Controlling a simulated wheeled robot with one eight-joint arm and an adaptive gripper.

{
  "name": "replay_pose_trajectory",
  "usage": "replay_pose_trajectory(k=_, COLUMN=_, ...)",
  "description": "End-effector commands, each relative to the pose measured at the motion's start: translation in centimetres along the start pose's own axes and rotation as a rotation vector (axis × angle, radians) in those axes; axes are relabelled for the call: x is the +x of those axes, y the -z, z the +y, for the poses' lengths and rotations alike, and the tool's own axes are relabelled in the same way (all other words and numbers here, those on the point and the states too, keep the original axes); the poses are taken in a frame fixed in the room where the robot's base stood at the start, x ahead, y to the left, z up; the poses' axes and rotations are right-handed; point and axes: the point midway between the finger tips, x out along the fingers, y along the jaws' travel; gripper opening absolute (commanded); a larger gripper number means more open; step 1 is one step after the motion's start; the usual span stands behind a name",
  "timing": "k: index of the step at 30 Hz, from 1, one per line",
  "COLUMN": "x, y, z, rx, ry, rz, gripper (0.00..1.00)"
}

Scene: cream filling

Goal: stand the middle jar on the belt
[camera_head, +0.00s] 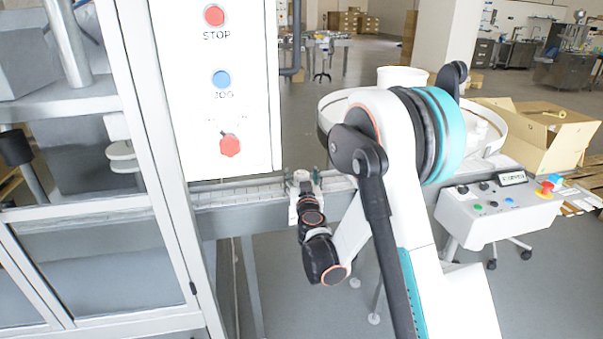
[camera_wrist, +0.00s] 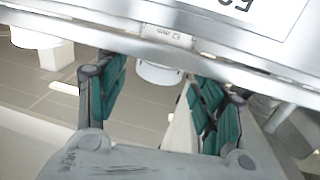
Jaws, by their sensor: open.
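My gripper (camera_head: 304,182) is at the conveyor belt (camera_head: 240,195), just right of the white control panel. Its teal-padded fingers (camera_wrist: 162,92) are spread open in the wrist view. A white jar (camera_wrist: 160,73) shows between and just beyond the fingertips, partly cut off by a metal rail (camera_wrist: 150,33). A small white top, likely this jar, shows between the fingers in the head view (camera_head: 301,175). I cannot tell whether the fingers touch it, nor whether it is upright. A second white jar-like shape (camera_wrist: 35,38) is at the upper left of the wrist view, apart from my gripper.
A control panel (camera_head: 217,110) with buttons stands left of my gripper, beside a glazed machine frame (camera_head: 160,130). A round table rim (camera_head: 330,108) is partly hidden behind my arm. A control box (camera_head: 500,215) and open carton (camera_head: 535,135) are at right.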

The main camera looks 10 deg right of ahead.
Motion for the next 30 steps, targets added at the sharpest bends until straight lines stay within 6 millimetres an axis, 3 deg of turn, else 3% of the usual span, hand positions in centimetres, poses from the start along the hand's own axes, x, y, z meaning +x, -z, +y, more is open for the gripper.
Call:
replay_pose_trajectory(k=9, x=-6.5, y=0.5, z=0.0, rx=0.002, ry=0.000, rz=0.000, gripper=0.62)
replay_pose_trajectory(k=18, x=-9.1, y=0.5, z=0.2, rx=0.002, ry=-0.006, rz=-0.003, gripper=0.62)
replay_pose_trajectory(k=25, x=-10.2, y=4.3, z=2.9, rx=-0.001, ry=-0.086, rz=-0.053, gripper=0.62)
replay_pose_trajectory(k=30, x=-12.4, y=7.3, z=5.8, rx=-0.010, ry=-0.164, rz=-0.140, gripper=0.62)
